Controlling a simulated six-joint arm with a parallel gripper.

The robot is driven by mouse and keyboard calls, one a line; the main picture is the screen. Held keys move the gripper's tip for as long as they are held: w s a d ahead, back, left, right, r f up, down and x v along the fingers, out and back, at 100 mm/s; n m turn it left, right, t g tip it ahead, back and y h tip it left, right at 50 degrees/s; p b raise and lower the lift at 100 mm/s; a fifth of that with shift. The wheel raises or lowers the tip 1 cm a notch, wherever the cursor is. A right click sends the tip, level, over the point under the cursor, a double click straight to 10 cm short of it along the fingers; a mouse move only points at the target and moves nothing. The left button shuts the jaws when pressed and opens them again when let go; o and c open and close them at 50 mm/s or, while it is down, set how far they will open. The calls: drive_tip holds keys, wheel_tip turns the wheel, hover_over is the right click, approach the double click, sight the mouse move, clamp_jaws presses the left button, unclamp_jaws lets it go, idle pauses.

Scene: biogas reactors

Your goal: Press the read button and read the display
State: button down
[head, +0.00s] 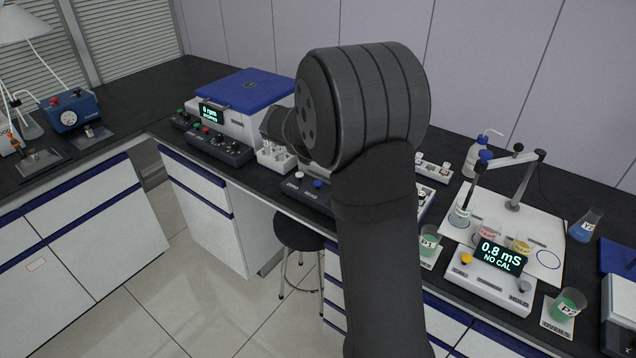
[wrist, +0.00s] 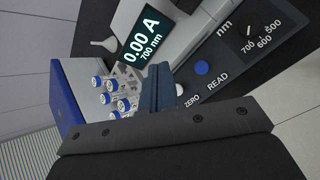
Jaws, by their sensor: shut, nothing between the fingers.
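The spectrophotometer's display (wrist: 146,40) reads "0.00 A" and "700 nm" in the wrist view. The blue button (wrist: 201,68) beside the word READ sits on its dark front panel, and the white ZERO button (wrist: 180,90) is beside it. In the head view the blue button (head: 318,184) shows left of my arm, which hides most of the instrument and its display. My gripper (wrist: 158,72) is shut and empty, its fingers left of the white button in the wrist view. A gap shows between the fingers and the blue button in the picture; their height above the panel is unclear.
A rack of blue-capped vials (wrist: 116,112) stands beside the instrument. A blue-lidded centrifuge (head: 248,84) is at the left. A conductivity meter (head: 488,284) reading "0.8 mS NO CAL", with several beakers, is at the right. A stool (head: 298,232) stands below the bench.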

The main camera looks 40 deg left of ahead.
drive_tip(key=shift+f, duration=4.3)
drive_tip(key=shift+f, duration=0.15)
drive_tip(key=shift+f, duration=0.3)
drive_tip(key=shift+f, duration=0.85)
drive_tip(key=shift+r, duration=1.3)
drive_tip(key=shift+r, duration=2.55)
drive_tip(key=shift+f, duration=0.15)
